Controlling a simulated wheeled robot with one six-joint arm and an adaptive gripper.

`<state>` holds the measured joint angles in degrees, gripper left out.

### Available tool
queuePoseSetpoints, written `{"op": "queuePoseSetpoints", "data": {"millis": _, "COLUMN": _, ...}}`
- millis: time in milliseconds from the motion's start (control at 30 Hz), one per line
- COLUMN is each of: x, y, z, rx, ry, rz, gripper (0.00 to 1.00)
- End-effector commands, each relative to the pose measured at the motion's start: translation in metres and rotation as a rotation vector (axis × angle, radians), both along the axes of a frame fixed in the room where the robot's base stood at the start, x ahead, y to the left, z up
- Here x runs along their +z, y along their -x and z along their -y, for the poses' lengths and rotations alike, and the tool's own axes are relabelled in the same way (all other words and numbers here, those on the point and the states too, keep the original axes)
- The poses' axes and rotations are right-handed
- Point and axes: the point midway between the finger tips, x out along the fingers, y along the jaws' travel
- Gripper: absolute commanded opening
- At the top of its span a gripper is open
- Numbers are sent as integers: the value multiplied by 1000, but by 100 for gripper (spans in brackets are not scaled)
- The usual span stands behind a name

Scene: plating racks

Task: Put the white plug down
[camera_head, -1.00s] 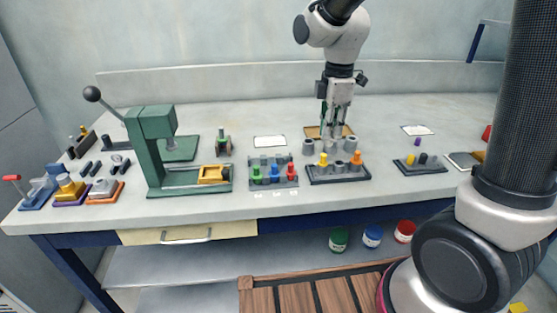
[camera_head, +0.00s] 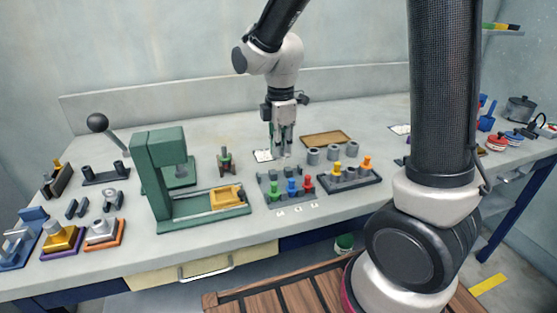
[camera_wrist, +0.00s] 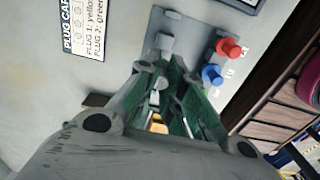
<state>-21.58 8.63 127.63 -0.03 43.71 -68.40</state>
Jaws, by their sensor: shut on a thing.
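My gripper (camera_head: 282,153) points down over the back edge of the dark plug rack (camera_head: 284,203), in front of the brown tray's left side. In the wrist view its green-sided fingers (camera_wrist: 160,98) are closed around a small pale piece, the white plug (camera_wrist: 155,97), mostly hidden by the fingers. In the head view the plug is too small to make out. The rack holds a green plug (camera_head: 274,189), a blue plug (camera_head: 292,187) and a red plug (camera_head: 308,184). The wrist view shows the red (camera_wrist: 230,47) and blue (camera_wrist: 212,74) ones beside the fingers.
A second rack (camera_head: 350,182) with yellow and orange plugs stands to the right, with grey cylinders behind it. The brown tray (camera_head: 328,139) lies empty further back. A green press (camera_head: 165,180) stands left. A printed plug card (camera_wrist: 85,25) lies beside the rack.

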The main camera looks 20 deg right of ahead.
Motion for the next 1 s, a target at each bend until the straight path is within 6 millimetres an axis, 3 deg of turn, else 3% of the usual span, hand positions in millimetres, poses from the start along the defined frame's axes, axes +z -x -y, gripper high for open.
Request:
{"op": "queuePoseSetpoints", "data": {"millis": 233, "x": -34, "y": 1, "z": 0, "rx": 0, "ry": 1, "rz": -2, "gripper": 0}}
{"op": "queuePoseSetpoints", "data": {"millis": 867, "x": -46, "y": 0, "z": 0, "rx": 0, "ry": 0, "rz": -1, "gripper": 0}}
{"op": "queuePoseSetpoints", "data": {"millis": 900, "x": -46, "y": 0, "z": 0, "rx": 0, "ry": 0, "rz": 0, "gripper": 17}}
{"op": "queuePoseSetpoints", "data": {"millis": 1000, "x": -45, "y": 0, "z": 0, "rx": 0, "ry": 0, "rz": 0, "gripper": 31}}
